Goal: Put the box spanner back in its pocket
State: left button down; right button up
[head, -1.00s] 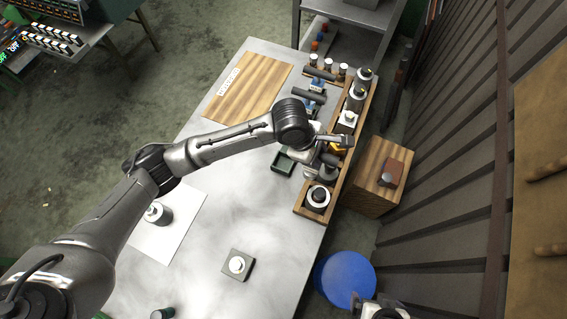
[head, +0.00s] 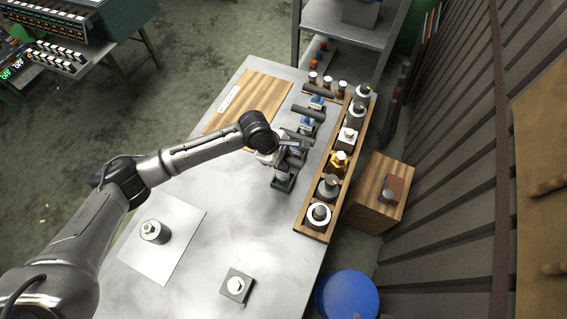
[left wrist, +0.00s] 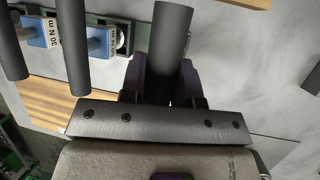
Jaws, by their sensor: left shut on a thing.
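My left gripper (head: 288,150) is shut on the dark bar of the box spanner (left wrist: 172,35), which stands out between its fingers in the left wrist view. In the head view the gripper is just above a small dark green tray (head: 283,186), the likely pocket, at the end of a row of tools. The gripper hides much of this tray and the spanner's lower end. I cannot tell whether the spanner touches the tray. My right gripper is not in view.
Dark-handled tools (head: 308,113) with blue labelled bodies (left wrist: 40,32) lie close beyond the gripper. A wooden rack (head: 312,230) with several parts runs along the right table edge. A square block (head: 237,286) and a cylinder on white paper (head: 155,232) stand nearer. The table's middle is clear.

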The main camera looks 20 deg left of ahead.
pick_arm(q)
notch_tip(320, 180, down, 3)
jog(key=shift+f, duration=0.25)
jog(key=c, duration=0.8)
grip_release()
jog(key=shift+f, duration=0.2)
jog(key=shift+c, duration=0.2)
jog(key=shift+r, duration=0.3)
jog(key=v, duration=1.1)
jog(key=shift+a+r+p, duration=0.2)
jog(key=shift+r+p, duration=0.1)
jog(key=shift+p, duration=0.1)
